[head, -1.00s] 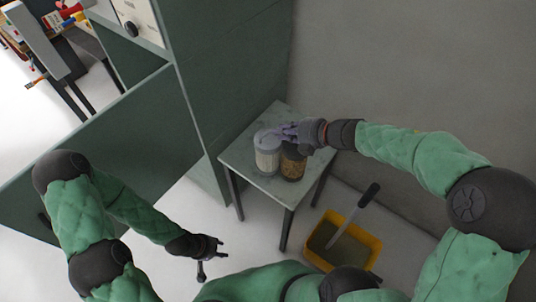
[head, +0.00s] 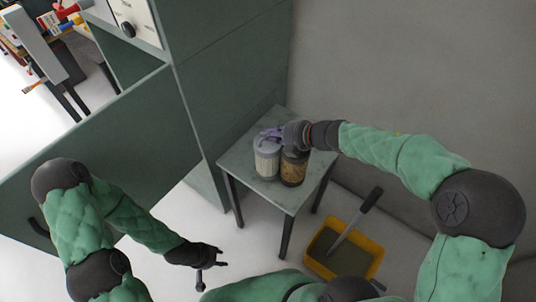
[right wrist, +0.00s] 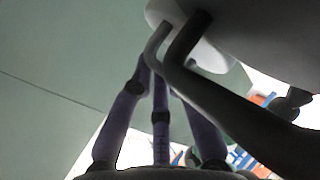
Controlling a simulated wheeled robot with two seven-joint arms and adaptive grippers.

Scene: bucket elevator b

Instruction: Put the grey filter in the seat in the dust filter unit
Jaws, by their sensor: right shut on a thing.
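The grey filter (head: 266,165), a pale cylinder, stands upright on a small table (head: 242,158). My right gripper (head: 272,135) is at its top, shut on it. In the right wrist view, purple fingers (right wrist: 160,105) close up to a bent grey bar that looks like the filter's handle (right wrist: 157,42); the exact grip is partly hidden. My left gripper (head: 222,256) is empty over the floor at lower left, fingers spread. The green cabinet (head: 230,90) seems to be the dust filter unit; its seat is not visible.
A brown filter (head: 293,170) stands right beside the grey one. A yellow tub (head: 312,265) with a dark-handled tool sits on the floor right of the table. A green open door panel (head: 90,150) spans the left. The wall is close behind the table.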

